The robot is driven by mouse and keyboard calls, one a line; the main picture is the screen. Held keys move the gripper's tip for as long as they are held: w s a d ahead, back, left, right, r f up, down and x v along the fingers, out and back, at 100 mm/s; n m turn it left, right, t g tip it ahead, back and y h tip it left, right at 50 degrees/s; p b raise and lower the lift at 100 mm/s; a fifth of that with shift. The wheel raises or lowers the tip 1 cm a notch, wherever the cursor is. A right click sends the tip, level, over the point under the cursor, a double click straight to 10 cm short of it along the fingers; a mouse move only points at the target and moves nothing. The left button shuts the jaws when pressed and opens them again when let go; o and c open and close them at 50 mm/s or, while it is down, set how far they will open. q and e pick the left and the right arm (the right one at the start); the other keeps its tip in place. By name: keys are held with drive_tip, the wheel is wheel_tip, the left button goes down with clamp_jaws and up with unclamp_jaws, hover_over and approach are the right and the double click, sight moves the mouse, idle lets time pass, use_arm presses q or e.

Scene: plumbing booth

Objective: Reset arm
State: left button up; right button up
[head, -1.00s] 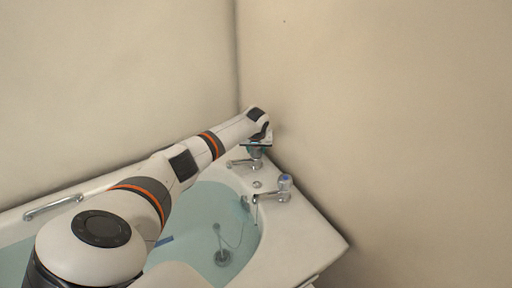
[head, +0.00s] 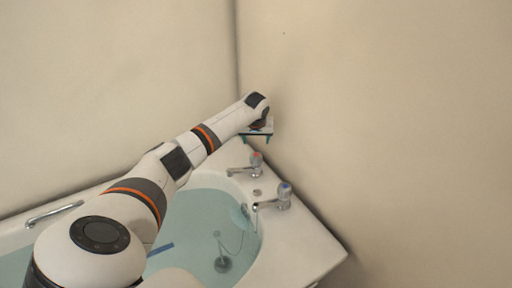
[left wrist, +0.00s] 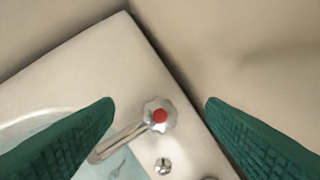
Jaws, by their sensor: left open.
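My left arm (head: 170,165) reaches from the lower left across the bathtub to its far corner. My left gripper (head: 257,139) is open and empty above the red-marked tap (head: 256,160). In the left wrist view its two green fingers (left wrist: 158,104) stand wide apart. The red-marked tap also shows in that view (left wrist: 158,116), between the fingers and below them, apart from both. The blue-marked tap (head: 284,195) stands nearer on the tub's rim. My right gripper is not in view.
The white bathtub (head: 300,235) holds bluish water, with a drain plug (head: 222,264) on a chain. A metal grab handle (head: 54,213) is on the left rim. Beige walls meet in a corner close behind the gripper. A blue strip (head: 160,249) shows in the tub.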

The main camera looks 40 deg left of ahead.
use_arm(q)
drive_tip(key=shift+r, duration=0.85)
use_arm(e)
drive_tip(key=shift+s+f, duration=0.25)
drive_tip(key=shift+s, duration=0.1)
